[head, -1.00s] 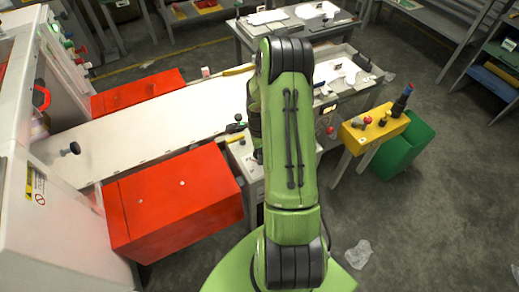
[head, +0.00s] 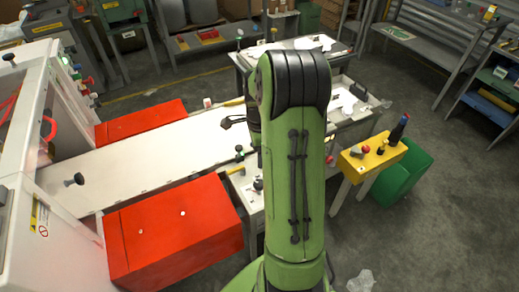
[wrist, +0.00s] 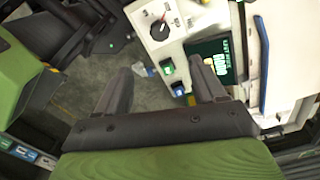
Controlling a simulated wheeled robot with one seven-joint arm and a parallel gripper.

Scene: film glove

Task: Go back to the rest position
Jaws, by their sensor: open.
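My green arm stands upright in the middle of the head view and covers part of the bench behind it. A small dark part at the arm's left side, above the white table, looks like part of my gripper (head: 233,122), but its jaws are not clear there. In the wrist view, my gripper (wrist: 162,85) is open, its two grey fingers apart. Nothing is between them. Beyond the fingers is a control panel (wrist: 160,58) with a black dial, lit green and blue buttons and a small screen.
A long white table (head: 140,155) runs between two red boxes (head: 175,228) (head: 145,120). A white machine (head: 70,245) stands at the left. A yellow stand (head: 368,158) and a green bin (head: 405,172) are at the right. The grey floor (head: 440,230) at right is mostly clear.

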